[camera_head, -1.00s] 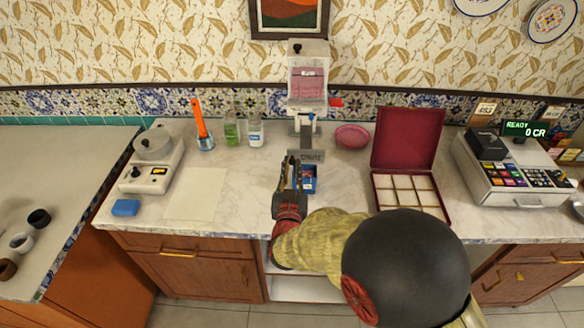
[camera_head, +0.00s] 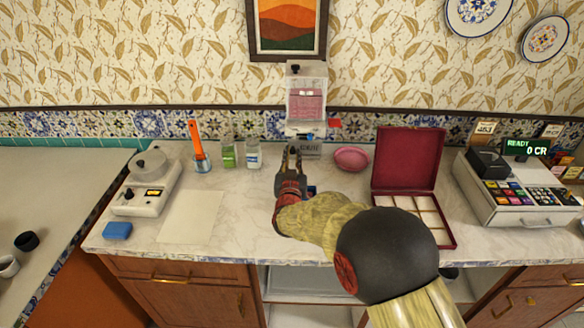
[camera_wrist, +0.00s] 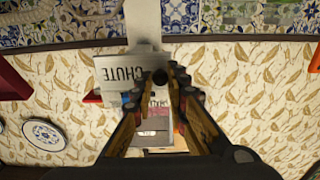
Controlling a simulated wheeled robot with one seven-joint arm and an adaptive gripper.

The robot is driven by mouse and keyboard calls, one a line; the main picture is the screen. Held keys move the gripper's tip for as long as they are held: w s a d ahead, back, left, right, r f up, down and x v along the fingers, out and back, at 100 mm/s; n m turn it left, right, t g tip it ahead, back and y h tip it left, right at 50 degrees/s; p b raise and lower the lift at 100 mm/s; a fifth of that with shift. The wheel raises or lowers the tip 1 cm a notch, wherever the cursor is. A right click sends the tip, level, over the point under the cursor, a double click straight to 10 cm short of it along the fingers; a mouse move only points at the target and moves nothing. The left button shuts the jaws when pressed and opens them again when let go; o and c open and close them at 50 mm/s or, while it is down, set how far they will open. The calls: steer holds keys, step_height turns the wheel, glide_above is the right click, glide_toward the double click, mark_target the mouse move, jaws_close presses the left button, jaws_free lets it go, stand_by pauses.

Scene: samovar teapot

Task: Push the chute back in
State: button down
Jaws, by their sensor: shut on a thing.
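The chute, a grey plate lettered CHUTE (camera_head: 309,148), sits low at the front of the white dispenser (camera_head: 306,104), close under it. In the wrist view the CHUTE plate (camera_wrist: 124,73) appears upside down, with a dark round knob (camera_wrist: 160,77) at its edge. My gripper (camera_head: 292,153) reaches to the plate's left side in the head view. In the wrist view my gripper's fingers (camera_wrist: 161,84) are closed around the knob area. The exact contact is partly hidden by the fingers.
A blue item (camera_head: 312,190) lies mostly hidden beside my arm. A pink dish (camera_head: 352,158) and an open red box (camera_head: 407,165) stand to the right. Two jars (camera_head: 241,154) and an orange-handled brush (camera_head: 196,140) stand left. The counter's front left holds a paper sheet (camera_head: 190,216).

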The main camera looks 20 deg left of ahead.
steer(key=shift+w+r, duration=0.15)
steer(key=c, duration=2)
jaws_free()
steer(key=shift+w+a, duration=0.15)
steer(key=shift+o, duration=1.3)
steer(key=v, duration=1.2)
